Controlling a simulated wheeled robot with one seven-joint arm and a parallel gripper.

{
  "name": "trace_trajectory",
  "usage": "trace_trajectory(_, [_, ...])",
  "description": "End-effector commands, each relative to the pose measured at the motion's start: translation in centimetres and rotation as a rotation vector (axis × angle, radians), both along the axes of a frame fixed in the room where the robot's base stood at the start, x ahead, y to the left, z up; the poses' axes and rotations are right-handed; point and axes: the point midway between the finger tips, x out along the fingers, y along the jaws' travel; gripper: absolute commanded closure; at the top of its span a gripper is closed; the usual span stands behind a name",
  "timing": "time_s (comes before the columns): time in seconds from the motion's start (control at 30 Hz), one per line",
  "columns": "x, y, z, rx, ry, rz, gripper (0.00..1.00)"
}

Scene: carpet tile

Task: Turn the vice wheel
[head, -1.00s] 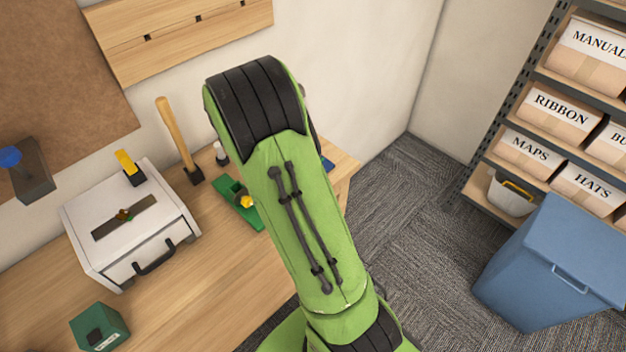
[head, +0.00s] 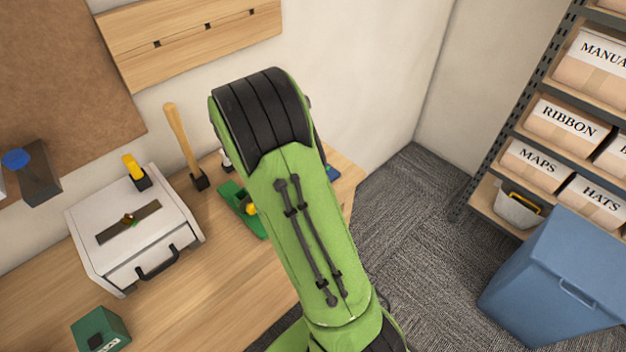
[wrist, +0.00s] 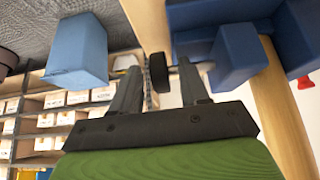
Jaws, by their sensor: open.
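The blue vice (wrist: 240,48) fills the upper right of the wrist view, at the edge of the wooden bench. Its black wheel (wrist: 158,73) shows nearly edge-on, on a thin metal shaft running to the vice. My gripper (wrist: 161,67) is open, with one finger on each side of the wheel in the picture. I cannot tell whether either finger touches it. In the head view my green arm hides the gripper and nearly all of the vice; only a small blue part (head: 333,173) shows beside the arm.
A blue bin (head: 560,285) and a shelf of labelled boxes (head: 540,165) stand right. Carpet between is clear.

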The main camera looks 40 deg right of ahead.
Motion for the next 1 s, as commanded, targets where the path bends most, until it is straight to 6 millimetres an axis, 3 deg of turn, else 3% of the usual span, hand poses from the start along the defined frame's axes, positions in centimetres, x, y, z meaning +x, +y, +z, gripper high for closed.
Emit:
trace_trajectory(0.53, [-0.1,7.5,11.5,0.0,-0.005,0.003,0.55])
trace_trajectory(0.7, [-0.2,8.5,12.9,0.001,-0.002,0.002,0.55])
trace_trajectory(1.0, [-0.2,8.5,12.9,0.002,0.0,-0.001,0.55])
